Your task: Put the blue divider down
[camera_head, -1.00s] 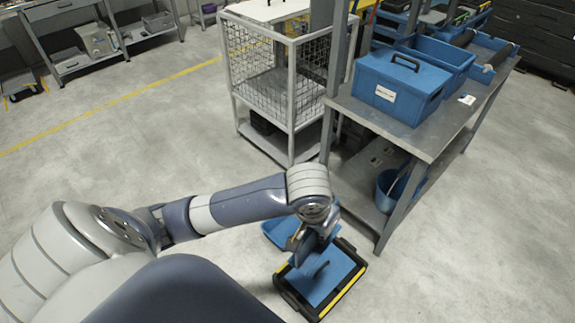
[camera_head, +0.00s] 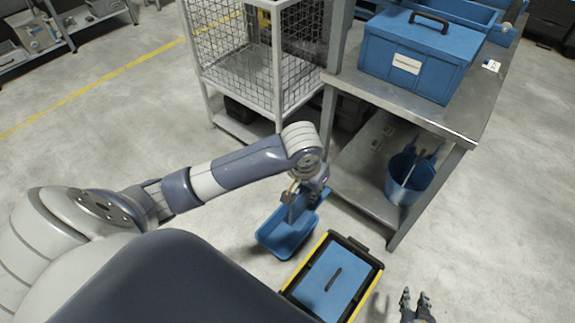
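A flat blue panel with a black handle (camera_head: 322,273) lies in the black and yellow case (camera_head: 368,283) on the floor. I cannot tell if this panel is the divider. My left gripper (camera_head: 296,203) points down over the open blue bin (camera_head: 280,243), left of the case. A small blue-grey shape is at its fingers; whether it is a held divider or part of the gripper is unclear. The fingertips are too small and partly hidden to read. My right gripper (camera_head: 415,300) is at the bottom edge, right of the case, with its fingers apart and empty.
A steel bench (camera_head: 455,118) stands right, bearing a blue lidded box (camera_head: 425,62). A blue bucket (camera_head: 407,182) stands on its lower shelf. A wire mesh cart (camera_head: 240,75) is behind the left gripper. The floor at right is clear.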

